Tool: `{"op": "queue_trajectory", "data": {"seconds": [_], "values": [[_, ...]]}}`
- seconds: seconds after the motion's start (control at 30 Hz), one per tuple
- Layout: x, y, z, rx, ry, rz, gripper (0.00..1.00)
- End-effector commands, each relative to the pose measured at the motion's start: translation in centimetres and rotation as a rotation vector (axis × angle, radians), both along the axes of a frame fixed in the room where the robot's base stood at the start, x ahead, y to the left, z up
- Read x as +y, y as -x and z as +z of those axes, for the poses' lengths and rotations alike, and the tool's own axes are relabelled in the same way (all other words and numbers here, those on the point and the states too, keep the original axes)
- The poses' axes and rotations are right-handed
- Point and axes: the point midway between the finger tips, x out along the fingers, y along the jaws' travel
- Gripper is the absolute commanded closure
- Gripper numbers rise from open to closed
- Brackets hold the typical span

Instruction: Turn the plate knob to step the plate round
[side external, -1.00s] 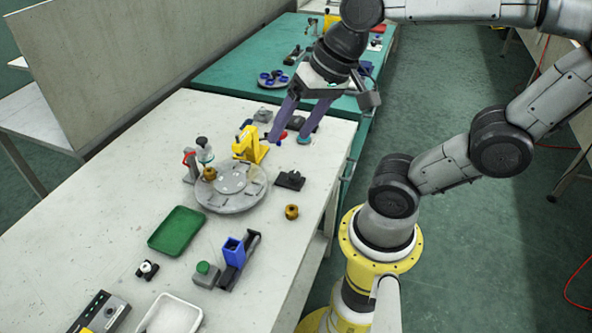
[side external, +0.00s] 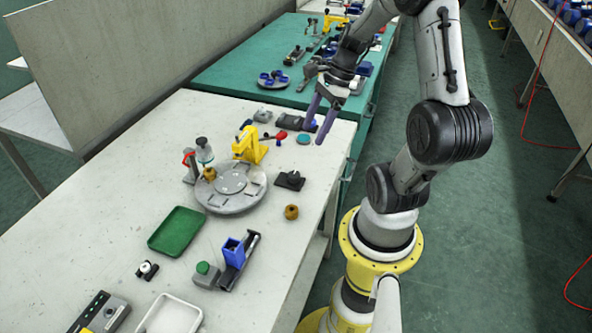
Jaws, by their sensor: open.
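The round grey plate (side external: 238,203) lies on the white bench, with a clear disc at its centre and a brass part (side external: 209,174) at its left edge. A control box (side external: 98,315) at the bottom left also carries a dial. I cannot tell for sure which one is the plate knob. My gripper (side external: 315,128) is open, with purple fingers pointing down over the bench's far right corner. It is well away from the plate and both knobs, and nothing shows between its fingers.
A yellow press (side external: 250,146) and a red-handled bottle stand (side external: 190,166) stand behind the plate. A green tray (side external: 177,232), a blue holder (side external: 233,251) and a white tray (side external: 170,316) are in front. A loose brass part (side external: 291,212) is near the right edge.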

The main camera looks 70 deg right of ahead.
Motion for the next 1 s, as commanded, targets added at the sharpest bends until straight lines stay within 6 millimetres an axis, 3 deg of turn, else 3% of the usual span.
{"op": "queue_trajectory", "data": {"seconds": [0.17,0.7,1.0], "values": [[0.6,-0.5,-1.8,0.002,-0.003,0.002,0.26],[3.3,-3.1,-10.8,0.001,0.0,0.004,0.26],[3.7,-3.7,-12.5,0.0,0.002,0.004,0.26]]}}
